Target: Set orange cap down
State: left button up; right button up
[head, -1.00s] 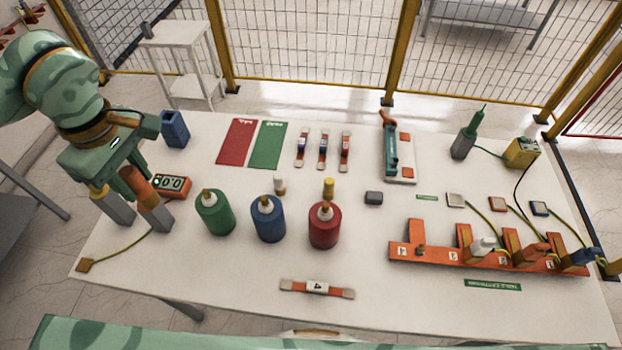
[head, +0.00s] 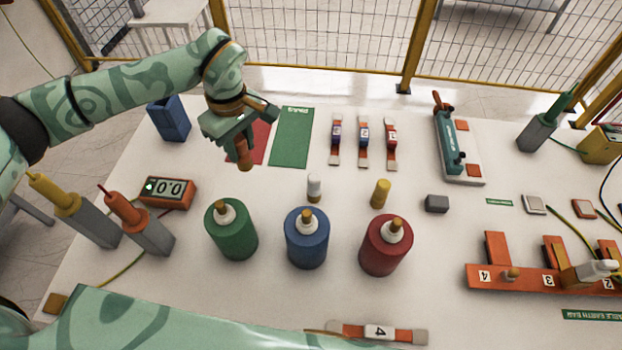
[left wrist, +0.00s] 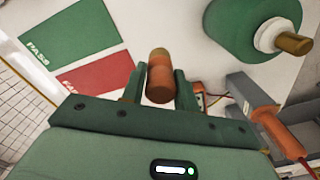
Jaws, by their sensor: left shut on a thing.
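My left gripper (head: 236,142) is shut on the orange cap (head: 245,156), a small orange-brown cylinder. In the head view they are in front of the red mat (head: 262,143), partly covering it, behind the green bushing (head: 231,229). The left wrist view shows the cap (left wrist: 159,82) between the two fingers (left wrist: 159,90), with white tabletop around it. I cannot tell whether the cap touches the table. A white cap (head: 314,188) stands behind the blue bushing (head: 307,238). A yellow cap (head: 381,193) stands behind the red bushing (head: 386,245). My right gripper is not in view.
A meter (head: 168,193) and two probes in grey holders (head: 150,237) stand at left. A blue holder (head: 169,122) is behind them. The green mat (head: 291,138) is clear. Fuse-like links (head: 363,142) lie right of it. An orange rack (head: 535,281) lies at right.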

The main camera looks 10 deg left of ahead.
pick_arm(q)
jog(key=shift+f, duration=0.1)
notch_tip(320, 180, down, 10)
jog(key=shift+s+r+b, duration=0.1)
jog(key=shift+s+b, duration=0.05)
jog(key=shift+b, duration=0.4)
jog(key=o, duration=1)
notch_tip(320, 180, up, 12)
jog(key=shift+d+r+p, duration=0.1)
jog(key=shift+r+p, duration=0.05)
jog(key=shift+p, duration=0.5)
